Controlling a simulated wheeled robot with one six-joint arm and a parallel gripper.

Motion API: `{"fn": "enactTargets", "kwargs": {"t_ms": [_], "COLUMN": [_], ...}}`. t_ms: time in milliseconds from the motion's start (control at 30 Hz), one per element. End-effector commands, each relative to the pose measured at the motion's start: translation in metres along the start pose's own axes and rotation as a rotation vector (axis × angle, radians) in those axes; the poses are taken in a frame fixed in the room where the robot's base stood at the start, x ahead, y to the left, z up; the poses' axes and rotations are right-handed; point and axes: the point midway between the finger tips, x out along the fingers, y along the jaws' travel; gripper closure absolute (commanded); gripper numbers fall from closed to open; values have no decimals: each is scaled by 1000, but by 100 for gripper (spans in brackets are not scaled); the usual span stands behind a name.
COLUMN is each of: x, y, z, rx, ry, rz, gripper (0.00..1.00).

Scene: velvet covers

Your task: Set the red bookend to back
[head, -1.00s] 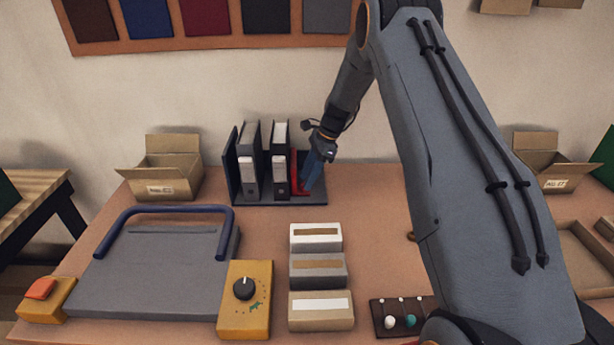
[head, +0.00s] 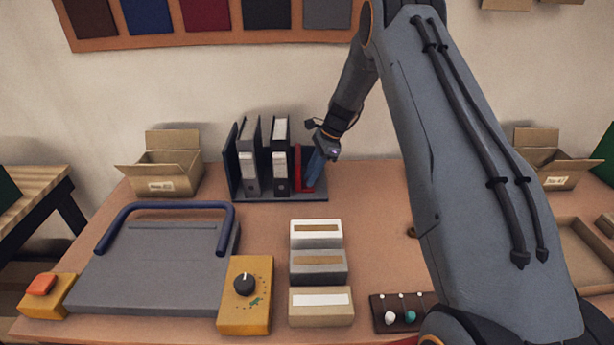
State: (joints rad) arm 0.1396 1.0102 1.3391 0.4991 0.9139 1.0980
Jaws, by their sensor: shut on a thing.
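The red bookend (head: 298,166) stands upright on the dark rack (head: 238,195), to the right of the binders. Its base lies on the rack floor. My gripper (head: 314,171) is at the right end of the rack, with its blue fingers against the right side of the bookend. The fingers are shut on the bookend, though the exact contact is partly hidden. Two dark binders with white labels, a left one (head: 249,170) and a right one (head: 280,168), stand in the rack to the left of the bookend.
Open cardboard boxes stand at the left (head: 166,165) and right (head: 548,165). A grey press with a blue handle (head: 160,265), a yellow dial box (head: 246,300) and three stacked-in-line small boxes (head: 318,268) fill the front.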

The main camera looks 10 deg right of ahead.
Motion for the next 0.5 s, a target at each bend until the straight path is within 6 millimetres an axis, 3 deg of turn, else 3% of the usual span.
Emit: {"fn": "enactTargets", "kwargs": {"t_ms": [200, 467, 500], "x": [-13, -16, -16], "y": [6, 8, 8], "z": [-35, -39, -39], "rx": [2, 3, 3], "ry": [0, 2, 2], "rz": [-2, -1, -1], "gripper": [100, 100, 75]}}
